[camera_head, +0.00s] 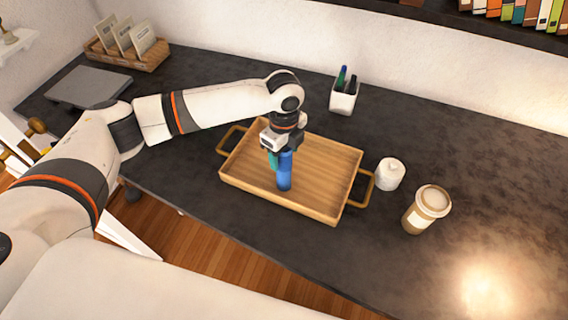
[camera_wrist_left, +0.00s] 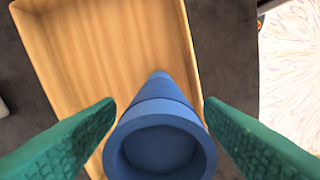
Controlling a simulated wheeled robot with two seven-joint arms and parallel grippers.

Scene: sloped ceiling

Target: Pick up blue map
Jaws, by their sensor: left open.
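The blue map (camera_head: 285,172) is a blue rolled tube standing upright in the wooden tray (camera_head: 329,212). In the left wrist view its open round top end (camera_wrist_left: 160,150) faces the camera, and its body narrows away toward the tray floor. My left gripper (camera_head: 279,158) is above the tray, pointing down at the tube's upper part. Its green fingers (camera_wrist_left: 160,120) stand apart on either side of the tube, with gaps visible between fingers and tube. The gripper is open and holds nothing. My right gripper is not in view.
The tray has a handle at each end and lies on a dark counter (camera_head: 480,170). A white pen holder (camera_head: 344,97) stands behind it. A white lidded jar (camera_head: 390,174) and a coffee cup (camera_head: 426,209) stand to its right. A wooden card rack (camera_head: 126,44) is at the back left.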

